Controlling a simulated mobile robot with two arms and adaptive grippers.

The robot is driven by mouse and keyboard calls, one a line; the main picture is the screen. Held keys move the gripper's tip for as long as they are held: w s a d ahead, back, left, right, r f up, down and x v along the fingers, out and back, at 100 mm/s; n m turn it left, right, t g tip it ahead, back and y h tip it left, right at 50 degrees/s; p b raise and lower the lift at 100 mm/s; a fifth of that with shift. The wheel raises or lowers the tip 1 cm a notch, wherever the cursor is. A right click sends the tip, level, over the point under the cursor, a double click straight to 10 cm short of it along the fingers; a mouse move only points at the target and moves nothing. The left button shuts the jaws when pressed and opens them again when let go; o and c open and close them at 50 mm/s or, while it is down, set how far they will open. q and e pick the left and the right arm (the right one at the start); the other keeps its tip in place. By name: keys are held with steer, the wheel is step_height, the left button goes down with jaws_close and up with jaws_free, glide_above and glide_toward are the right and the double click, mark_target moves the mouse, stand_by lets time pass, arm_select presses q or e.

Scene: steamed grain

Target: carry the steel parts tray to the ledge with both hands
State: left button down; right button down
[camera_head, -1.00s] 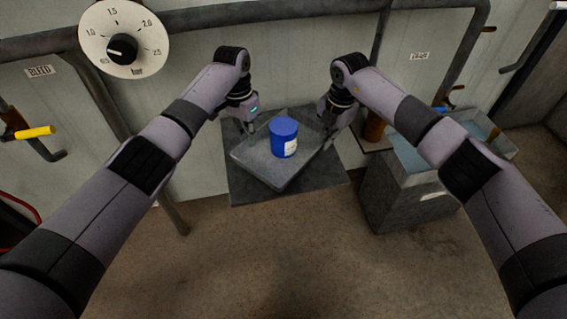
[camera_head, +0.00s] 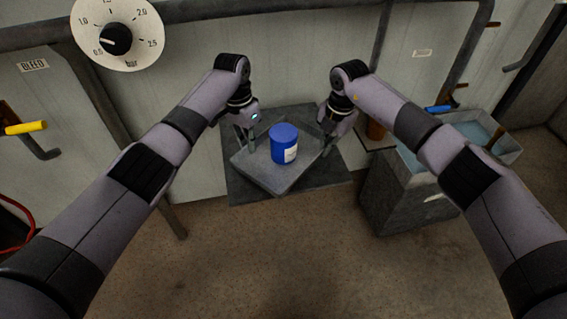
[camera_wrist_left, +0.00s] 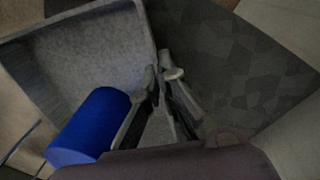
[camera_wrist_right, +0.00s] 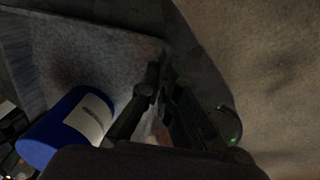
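The grey steel tray (camera_head: 262,177) is over a dark grey slab (camera_head: 326,188) against the wall; I cannot tell if this slab is the ledge, or whether the tray touches it. A blue jar (camera_head: 284,146) with a white label stands in the tray. My left gripper (camera_head: 249,150) is at the tray's left corner; in the left wrist view its fingers (camera_wrist_left: 161,72) close about the tray wall (camera_wrist_left: 147,35). My right gripper (camera_head: 325,150) is at the right corner; in the right wrist view its fingers (camera_wrist_right: 160,70) close at the tray's edge, with the contact dark.
A grey bin (camera_head: 400,190) holding bluish contents stands right of the slab. A dial (camera_head: 117,38), pipes and a yellow-handled lever (camera_head: 25,128) are on the wall. The floor (camera_head: 290,250) in front is clear.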

arm_select(q)
steer(key=shift+f+b, duration=0.5)
steer(key=shift+f, duration=0.15)
arm_select(e)
steer(key=shift+f, duration=0.65)
arm_select(q)
steer(key=c, duration=2)
jaws_free()
steer(key=shift+r, duration=0.15)
arm_select(e)
steer(key=c, duration=2)
jaws_free()
steer(key=shift+r, duration=0.15)
arm_select(q)
steer(key=shift+o, duration=1)
arm_select(e)
steer(key=shift+o, duration=1)
steer(key=shift+r, duration=0.15)
arm_select(q)
step_height(320, 180, up, 12)
steer(key=a, duration=0.1)
steer(key=shift+w, duration=0.4)
arm_select(e)
step_height(320, 180, up, 12)
steer(key=d, duration=0.1)
steer(key=shift+s+f, duration=0.2)
steer(key=shift+s, duration=0.25)
